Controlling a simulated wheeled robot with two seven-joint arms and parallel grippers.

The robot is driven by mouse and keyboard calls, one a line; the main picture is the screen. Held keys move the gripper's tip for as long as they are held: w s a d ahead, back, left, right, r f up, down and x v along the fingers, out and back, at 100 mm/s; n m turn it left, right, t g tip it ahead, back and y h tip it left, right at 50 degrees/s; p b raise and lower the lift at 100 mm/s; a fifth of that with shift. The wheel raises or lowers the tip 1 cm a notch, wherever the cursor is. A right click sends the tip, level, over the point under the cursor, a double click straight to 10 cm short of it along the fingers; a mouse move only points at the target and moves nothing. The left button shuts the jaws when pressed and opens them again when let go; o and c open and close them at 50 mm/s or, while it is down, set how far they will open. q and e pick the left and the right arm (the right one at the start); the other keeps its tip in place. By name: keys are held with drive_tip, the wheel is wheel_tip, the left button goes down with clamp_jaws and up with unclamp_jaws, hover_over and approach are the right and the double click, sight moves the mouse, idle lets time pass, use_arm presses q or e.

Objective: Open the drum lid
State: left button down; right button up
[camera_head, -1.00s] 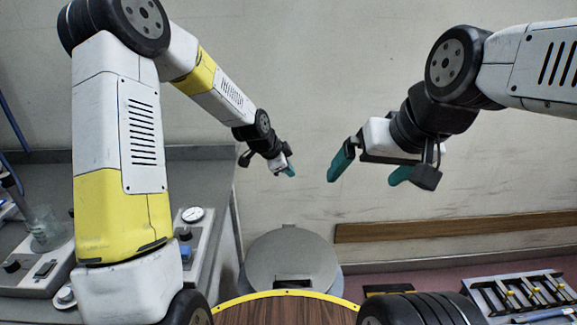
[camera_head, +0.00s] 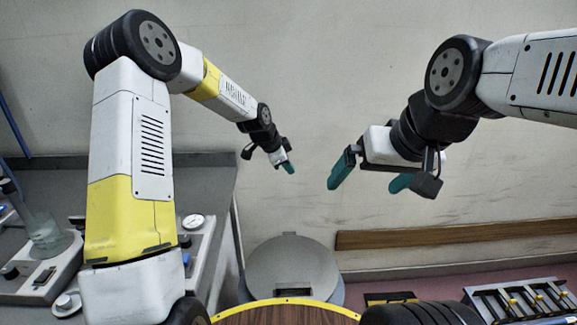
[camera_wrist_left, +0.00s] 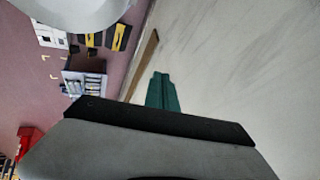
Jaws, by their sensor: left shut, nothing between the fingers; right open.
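The drum's round grey lid (camera_head: 293,262) lies in the lower middle of the head view, with a dark-edged rectangular part near its front edge. It looks closed. In the left wrist view, a pale rounded shape (camera_wrist_left: 75,10) at the top left may be the drum, but I cannot be sure. My left gripper (camera_head: 288,167) is shut and empty, in the air above and behind the lid near the wall. Its green fingers (camera_wrist_left: 162,92) are together in the left wrist view. My right gripper (camera_head: 368,178) is open and empty, in the air above and right of the lid.
A grey bench (camera_head: 205,180) with a gauge and instruments stands at the left, close to the drum. A wooden rail (camera_head: 450,233) runs along the wall. A rack (camera_head: 520,298) is at the lower right. The air above the lid is free.

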use_arm(q)
drive_tip(key=shift+w, duration=0.65)
idle(0.8)
